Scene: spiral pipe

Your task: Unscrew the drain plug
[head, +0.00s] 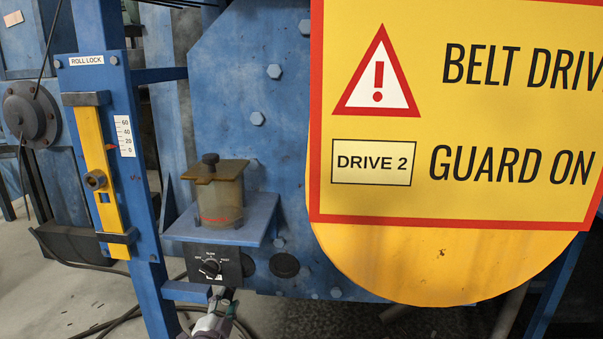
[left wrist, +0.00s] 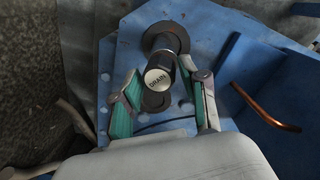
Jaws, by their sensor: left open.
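The drain plug (left wrist: 158,77) is a dark cylinder with a pale round end face marked DRAIN, in the left wrist view. It sticks out from a dark round flange on a blue plate. My left gripper (left wrist: 162,88) is open, with one green-padded finger on each side of the plug. I cannot tell whether either pad touches it. In the head view my left gripper (head: 219,306) is at the bottom, below a small black knob box, and partly cut off. I cannot make out the plug there. My right gripper is not in view.
A blue shelf (head: 262,213) carrying a sight-glass cup (head: 219,200) is above my left gripper, with the knob box (head: 212,265) below its front edge. A yellow belt guard (head: 430,262) stands to the right. A copper-coloured tube (left wrist: 266,108) lies right of the plug.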

